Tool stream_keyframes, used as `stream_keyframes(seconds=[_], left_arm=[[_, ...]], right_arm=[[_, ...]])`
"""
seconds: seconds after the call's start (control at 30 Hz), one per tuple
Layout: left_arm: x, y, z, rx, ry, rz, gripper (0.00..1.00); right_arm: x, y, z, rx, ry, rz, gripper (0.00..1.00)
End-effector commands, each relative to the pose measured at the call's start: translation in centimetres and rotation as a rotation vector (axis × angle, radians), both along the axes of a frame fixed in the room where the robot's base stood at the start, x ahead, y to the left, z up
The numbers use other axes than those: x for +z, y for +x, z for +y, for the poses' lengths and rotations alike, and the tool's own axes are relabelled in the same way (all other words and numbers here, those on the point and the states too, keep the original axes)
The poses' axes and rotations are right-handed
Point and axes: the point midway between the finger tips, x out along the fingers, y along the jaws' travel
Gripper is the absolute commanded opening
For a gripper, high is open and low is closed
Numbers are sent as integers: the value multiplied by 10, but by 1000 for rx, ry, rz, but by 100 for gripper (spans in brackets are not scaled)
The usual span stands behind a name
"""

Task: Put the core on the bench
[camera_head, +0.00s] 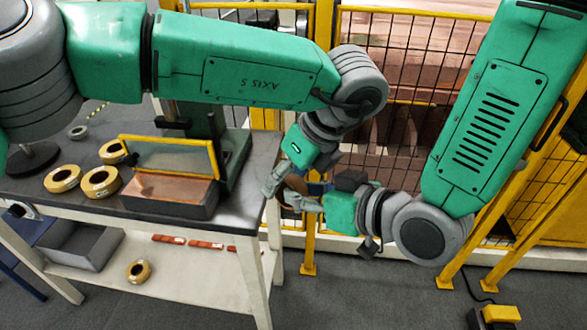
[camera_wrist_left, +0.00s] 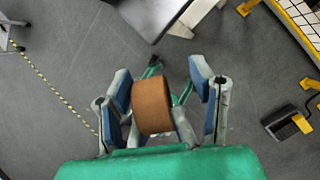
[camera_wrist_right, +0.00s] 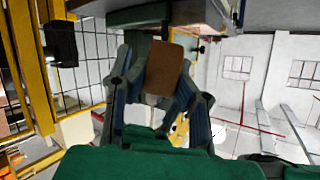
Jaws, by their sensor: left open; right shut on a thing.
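The core, a brown cylinder (camera_head: 292,187), is in the air just off the right end of the bench. My right gripper (camera_head: 297,199) is shut on it from the right. The core also shows between the right fingers in the right wrist view (camera_wrist_right: 163,70). My left gripper (camera_head: 274,182) is open at the core. In the left wrist view the core (camera_wrist_left: 153,105) lies between the spread left fingers, with a gap on the right side. Whether the left finger touches it I cannot tell. The bench (camera_head: 240,207) has a dark top and pale legs.
On the bench are several yellow-edged rolls (camera_head: 62,179) and a grey box with a copper-coloured top (camera_head: 165,192) and yellow-framed guard (camera_head: 168,155). The lower shelf holds a grey bin (camera_head: 80,243) and another roll (camera_head: 138,271). A yellow mesh fence (camera_head: 425,75) stands behind. A yellow-topped pedal (camera_head: 500,314) is on the floor.

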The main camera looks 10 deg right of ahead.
Motion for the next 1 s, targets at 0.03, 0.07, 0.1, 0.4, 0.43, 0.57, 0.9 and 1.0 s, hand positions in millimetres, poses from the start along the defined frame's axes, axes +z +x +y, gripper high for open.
stream_keyframes(seconds=[0.03, 0.07, 0.1, 0.4, 0.43, 0.57, 0.9, 1.0], left_arm=[[-1, 0, 0, 0, 0, 0, 50], [-1, 0, 0, 0, 0, 0, 50], [-1, 0, 0, 0, 0, 0, 50], [-1, 0, -1, 0, 1, -1, 0], [-1, 0, -1, 0, 1, -1, 0], [-1, 0, -1, -1, 0, -1, 0], [-1, 0, -1, 0, 1, -1, 0], [0, 0, -1, 0, 1, -1, 0]], right_arm=[[0, 0, 0, 0, 0, 0, 0], [0, 0, 0, 0, 0, 0, 0], [0, 0, 0, 0, 1, -1, 0], [0, 0, -1, 1, 2, 0, 0], [0, 0, -1, 2, 3, 0, 0], [0, -1, 0, 4, 2, 0, 0], [0, 0, 0, 2, 1, 0, 42], [-4, -1, -1, -2, 2, 13, 42]])
